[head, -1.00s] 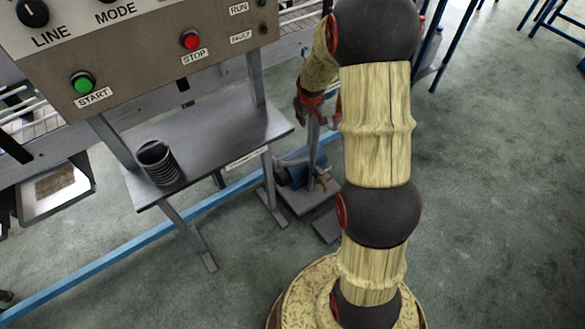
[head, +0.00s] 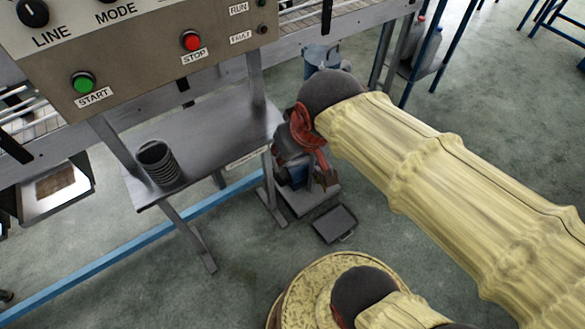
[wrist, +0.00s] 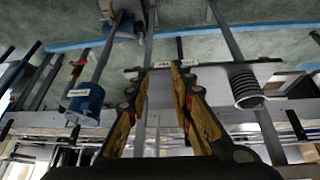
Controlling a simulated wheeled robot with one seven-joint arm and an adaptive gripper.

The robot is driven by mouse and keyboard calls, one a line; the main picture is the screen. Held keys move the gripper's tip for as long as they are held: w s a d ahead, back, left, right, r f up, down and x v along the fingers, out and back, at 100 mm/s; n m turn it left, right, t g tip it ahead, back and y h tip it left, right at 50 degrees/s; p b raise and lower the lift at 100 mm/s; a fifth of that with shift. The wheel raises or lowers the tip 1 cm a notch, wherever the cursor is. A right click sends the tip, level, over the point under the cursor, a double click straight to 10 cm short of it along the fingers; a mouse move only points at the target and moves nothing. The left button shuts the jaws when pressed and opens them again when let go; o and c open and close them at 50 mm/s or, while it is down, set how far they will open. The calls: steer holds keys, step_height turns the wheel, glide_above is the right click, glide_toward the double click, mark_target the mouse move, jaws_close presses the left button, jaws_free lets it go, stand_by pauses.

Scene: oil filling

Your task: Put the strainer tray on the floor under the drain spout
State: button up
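A small dark grey shallow tray (head: 335,223) with a wire handle lies flat on the floor, in front of the pump base; I take it to be the strainer tray. My gripper (wrist: 160,68) is open and empty in the wrist view, its fingertips apart. In the head view its red and dark parts (head: 318,160) are over the pump, above and left of the tray, with the fingertips hard to make out. I cannot clearly pick out the drain spout; a blue drum (wrist: 87,101) with a label shows at left in the wrist view.
A grey metal table (head: 215,135) with a dark ribbed cup (head: 158,163) stands left of my arm. A control panel (head: 140,45) overhangs it. The pump base (head: 310,199) sits by the table leg. A blue rail (head: 130,240) runs along the floor.

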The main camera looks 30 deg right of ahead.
steer(key=s, duration=0.1)
steer(key=s+a, duration=0.1)
steer(key=s, duration=0.1)
steer(key=s+a, duration=0.1)
steer(key=shift+s, duration=0.4)
steer(key=shift+r+p, duration=0.8)
steer(key=shift+r, duration=0.05)
steer(key=shift+c, duration=0.9)
steer(key=c, duration=0.4)
jaws_close()
